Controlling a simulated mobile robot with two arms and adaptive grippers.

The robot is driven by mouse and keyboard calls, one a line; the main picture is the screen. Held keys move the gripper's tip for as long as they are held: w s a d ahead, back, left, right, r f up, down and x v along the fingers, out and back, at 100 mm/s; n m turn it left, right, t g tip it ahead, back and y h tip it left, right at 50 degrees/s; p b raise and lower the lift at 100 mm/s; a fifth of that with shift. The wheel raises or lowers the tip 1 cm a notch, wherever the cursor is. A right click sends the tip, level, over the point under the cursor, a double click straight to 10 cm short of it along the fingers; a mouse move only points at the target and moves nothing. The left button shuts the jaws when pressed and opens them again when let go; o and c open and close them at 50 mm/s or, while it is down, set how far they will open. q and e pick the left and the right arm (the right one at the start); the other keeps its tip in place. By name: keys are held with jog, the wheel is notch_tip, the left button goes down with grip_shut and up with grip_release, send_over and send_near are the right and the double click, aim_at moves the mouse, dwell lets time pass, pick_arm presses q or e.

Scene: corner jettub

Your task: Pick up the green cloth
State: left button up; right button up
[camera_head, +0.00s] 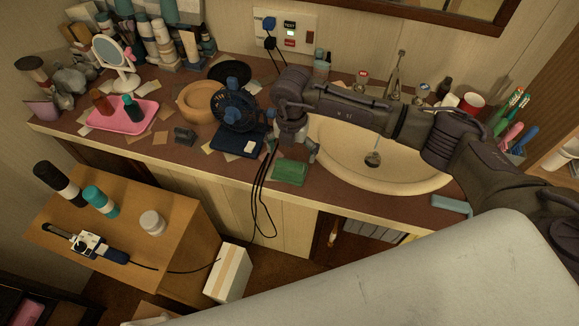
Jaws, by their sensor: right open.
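The green cloth (290,173) lies as a small folded block near the front edge of the brown counter (225,172), left of the sink. My right arm reaches in from the right across the sink. My right gripper (293,150) points down just above and behind the cloth. It is open and empty, and a gap shows between it and the cloth. The wrist partly hides the fingers. My left gripper is not in view.
A dark blue fan (236,104) stands just left of my gripper, with black cables hanging over the counter edge. The oval sink (410,177) is to the right. A pink tray (122,116) with bottles and a mirror (112,55) are at left. A wooden drawer unit (130,211) stands below.

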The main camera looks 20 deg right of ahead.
aim_at(290, 161)
notch_tip(290, 161, down, 4)
jog(key=shift+a+f+p, duration=0.15)
jog(key=shift+f+p, duration=0.05)
jog(key=shift+p, duration=0.35)
jog(key=shift+c, duration=0.3)
jog(key=c, duration=1)
jog(key=shift+r, duration=0.1)
